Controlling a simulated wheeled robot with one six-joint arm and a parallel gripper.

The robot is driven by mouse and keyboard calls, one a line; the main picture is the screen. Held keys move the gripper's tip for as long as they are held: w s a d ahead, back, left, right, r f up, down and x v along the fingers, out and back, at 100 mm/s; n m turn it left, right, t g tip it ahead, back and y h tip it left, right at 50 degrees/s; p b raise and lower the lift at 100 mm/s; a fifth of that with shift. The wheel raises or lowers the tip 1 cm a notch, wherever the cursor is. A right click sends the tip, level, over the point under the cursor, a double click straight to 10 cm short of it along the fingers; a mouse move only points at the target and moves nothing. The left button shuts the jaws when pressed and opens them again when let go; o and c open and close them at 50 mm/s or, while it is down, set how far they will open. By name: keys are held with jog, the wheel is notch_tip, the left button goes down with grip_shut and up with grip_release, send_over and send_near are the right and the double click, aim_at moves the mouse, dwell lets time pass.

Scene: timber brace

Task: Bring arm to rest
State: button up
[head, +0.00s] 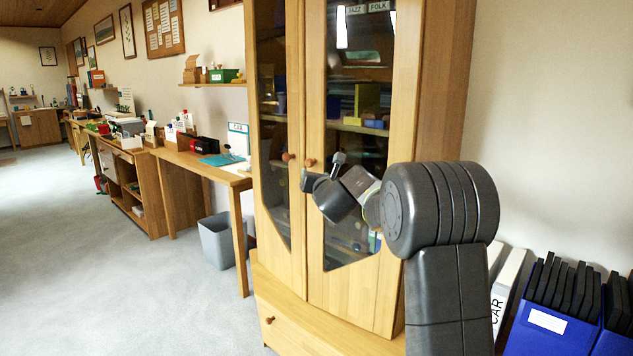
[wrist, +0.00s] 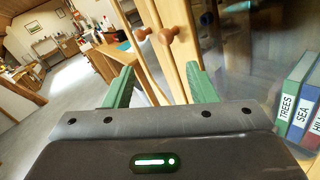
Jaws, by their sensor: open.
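My arm rises at the right in the head view and reaches left across the front of a wooden cabinet (head: 420,60) with glass doors. My gripper (head: 325,168) is in front of the right door, close to its round knob (head: 310,162). In the wrist view my gripper (wrist: 160,85) shows two green fingers spread apart with nothing between them. Two brown knobs (wrist: 170,35) stand beyond the fingertips, apart from them. Both cabinet doors look shut.
A desk (head: 220,172) and a grey bin (head: 218,240) stand left of the cabinet. Blue boxes with dark folders (head: 545,325) are at the lower right. Labelled binders (wrist: 300,110) show behind the glass. The grey floor (head: 80,250) at the left is clear.

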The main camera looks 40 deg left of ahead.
aim_at(307, 164)
dwell(0.7)
jog(key=p+x, duration=0.7)
jog(key=x, duration=0.3)
jog(key=shift+w+a+p, duration=0.25)
jog(key=shift+a+p, duration=0.05)
jog(key=shift+p, duration=0.05)
jog(key=shift+f+p+x, duration=0.25)
jog(key=shift+p+x, duration=0.7)
jog(key=shift+x, duration=0.2)
